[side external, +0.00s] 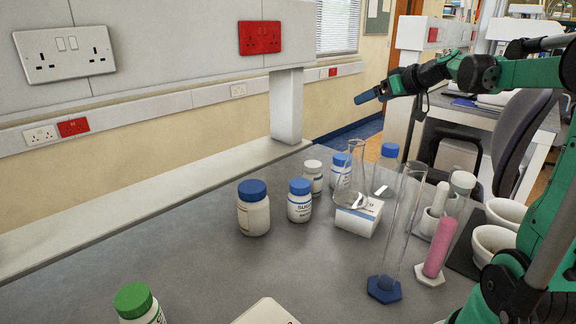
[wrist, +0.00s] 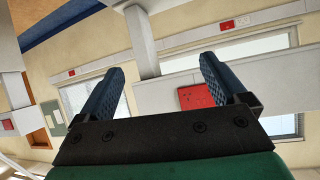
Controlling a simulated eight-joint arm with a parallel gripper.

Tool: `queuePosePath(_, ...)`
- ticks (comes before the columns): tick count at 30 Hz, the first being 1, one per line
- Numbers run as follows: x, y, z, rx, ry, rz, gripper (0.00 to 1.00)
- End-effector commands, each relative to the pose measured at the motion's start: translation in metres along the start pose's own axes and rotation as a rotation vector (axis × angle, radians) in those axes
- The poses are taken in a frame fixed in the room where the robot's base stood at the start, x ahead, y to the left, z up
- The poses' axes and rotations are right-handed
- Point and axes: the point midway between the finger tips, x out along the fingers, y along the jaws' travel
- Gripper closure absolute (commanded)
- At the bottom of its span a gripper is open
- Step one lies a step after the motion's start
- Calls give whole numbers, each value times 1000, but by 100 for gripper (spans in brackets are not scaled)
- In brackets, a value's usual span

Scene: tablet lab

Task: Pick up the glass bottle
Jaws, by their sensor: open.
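A clear glass flask (side external: 356,175) stands at the small white labelled box (side external: 357,214). I cannot tell for sure which is the glass bottle. My gripper (side external: 368,96) is up in the air above and behind the bench items, well apart from them. In the wrist view my gripper (wrist: 157,85) is open, with its two blue fingers wide apart and nothing between them.
White blue-capped bottles (side external: 254,208) and a white-capped one (side external: 313,177) stand left of the box. A tall glass cylinder (side external: 402,225), a pink-filled cylinder (side external: 440,247) and white bowls (side external: 492,243) stand right. A green-capped bottle (side external: 138,303) is front left. The bench's left middle is clear.

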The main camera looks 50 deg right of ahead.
Motion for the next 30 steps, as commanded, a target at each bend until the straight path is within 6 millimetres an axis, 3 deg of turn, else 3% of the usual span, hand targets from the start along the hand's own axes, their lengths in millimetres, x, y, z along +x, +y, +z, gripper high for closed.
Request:
queuePosePath(1, -3, 27, 2, 7, 37, 36, 8)
queuePosePath(6, -22, 103, 12, -6, 164, 150, 8)
queuePosePath(9, -6, 96, 31, -14, 156, 134, 8)
queuePosePath(21, 40, 101, 105, -13, 154, 132, 8)
queuePosePath(25, 47, 101, 116, -13, 154, 132, 8)
queuePosePath(30, 61, 103, 117, -14, 154, 130, 8)
